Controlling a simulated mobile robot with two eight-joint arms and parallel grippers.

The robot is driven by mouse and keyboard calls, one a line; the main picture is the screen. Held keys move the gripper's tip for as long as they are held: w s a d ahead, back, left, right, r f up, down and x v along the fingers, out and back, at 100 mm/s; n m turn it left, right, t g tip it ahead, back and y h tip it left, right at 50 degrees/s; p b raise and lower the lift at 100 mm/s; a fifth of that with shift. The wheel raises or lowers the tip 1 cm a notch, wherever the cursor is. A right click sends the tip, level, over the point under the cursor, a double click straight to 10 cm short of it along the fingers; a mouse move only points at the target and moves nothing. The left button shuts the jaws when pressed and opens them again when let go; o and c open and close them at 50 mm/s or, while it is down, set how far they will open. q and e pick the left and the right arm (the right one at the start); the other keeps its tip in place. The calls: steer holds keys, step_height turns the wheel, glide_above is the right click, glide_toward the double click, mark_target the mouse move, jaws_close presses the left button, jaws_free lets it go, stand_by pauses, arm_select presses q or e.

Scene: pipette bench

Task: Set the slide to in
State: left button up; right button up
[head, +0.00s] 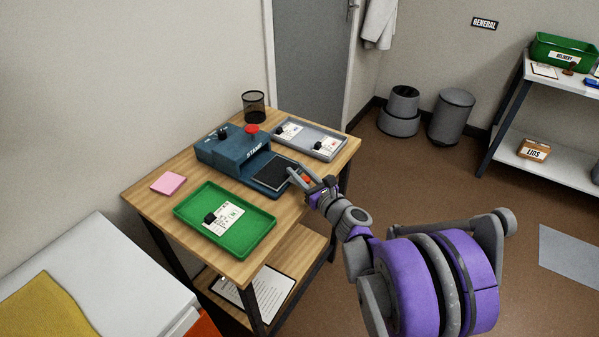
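The blue stamp machine (228,150) stands on the wooden table, with a red button and a black knob on top. Its slide (268,178), a blue plate with a black pad, sticks out from the machine's front toward the right. My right gripper (308,178) is at the outer end of the slide. A small orange-red part shows between its fingers. Whether the fingers are closed on that part or only around it, I cannot tell. My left gripper is not in view.
A green tray (190,212) with a card and a grey tray (333,155) with cards flank the machine. A pink note pad (169,183) and a black mesh cup (254,106) are also on the table (150,207). A clipboard lies on the lower shelf.

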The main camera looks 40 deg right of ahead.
jaws_close()
stand_by(1.0)
